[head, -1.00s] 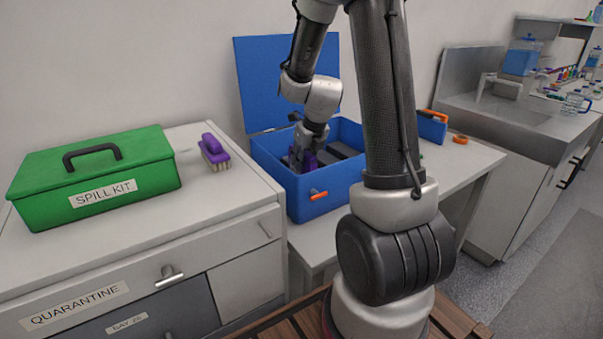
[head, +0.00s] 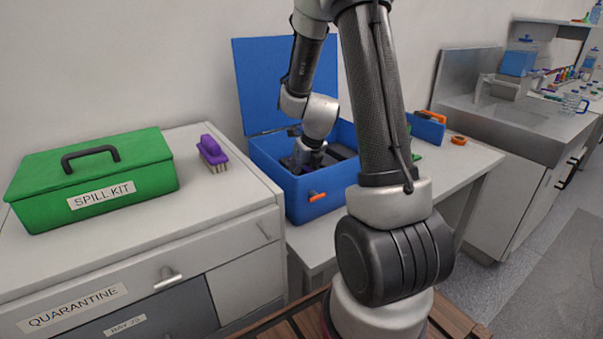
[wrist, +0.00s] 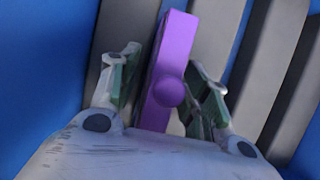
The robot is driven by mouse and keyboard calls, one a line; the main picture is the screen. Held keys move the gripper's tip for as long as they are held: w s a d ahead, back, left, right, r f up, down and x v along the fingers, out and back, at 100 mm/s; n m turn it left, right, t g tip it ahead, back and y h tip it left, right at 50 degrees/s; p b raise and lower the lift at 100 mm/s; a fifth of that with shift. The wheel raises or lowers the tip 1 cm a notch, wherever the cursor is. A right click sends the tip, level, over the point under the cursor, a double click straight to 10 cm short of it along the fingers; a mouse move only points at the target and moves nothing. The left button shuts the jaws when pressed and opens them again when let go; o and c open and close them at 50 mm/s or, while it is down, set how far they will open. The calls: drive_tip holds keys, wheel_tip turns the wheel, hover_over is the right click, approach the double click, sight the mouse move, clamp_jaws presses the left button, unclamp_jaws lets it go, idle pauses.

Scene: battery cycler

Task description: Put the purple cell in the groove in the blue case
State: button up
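The purple cell (wrist: 172,60) stands between the fingers of my gripper (wrist: 168,82) in the wrist view, lined up with the grey ridges in the case. A narrow gap shows between the left finger and the cell; the right finger is very close to it or touching. The fingers look parted around the cell. The blue case (head: 315,190) has its lid up, and my gripper is down inside it. The cell is hidden in the head view. How deep the cell sits in the groove cannot be told.
Dark grey ridges (wrist: 220,32) run beside the cell inside the case. A green spill kit (head: 90,180) and a purple brush (head: 212,153) stand on the cabinet at left. A smaller blue box (head: 427,128) and an orange ring (head: 458,140) are at right.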

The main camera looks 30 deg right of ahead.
drive_tip(key=shift+r, duration=0.1)
drive_tip(key=v, duration=1)
drive_tip(key=shift+s+r, duration=0.2)
drive_tip(key=shift+r, duration=0.1)
drive_tip(key=shift+v, duration=0.75)
drive_tip(key=s+a+r+n, duration=0.2)
drive_tip(key=s+n, duration=0.5)
drive_tip(key=n, duration=0.5)
drive_tip(key=s+a+r+n, duration=0.3)
drive_tip(key=s+r+n, duration=0.2)
drive_tip(key=n, duration=0.6)
drive_tip(key=s+a+r+n, duration=0.2)
drive_tip(key=s+r+n, duration=0.1)
drive_tip(key=s+n, duration=0.6)
drive_tip(key=n, duration=0.3)
drive_tip(key=shift+s+a+r+n, duration=0.3)
drive_tip(key=shift+s+r, duration=0.05)
drive_tip(key=shift+r, duration=0.05)
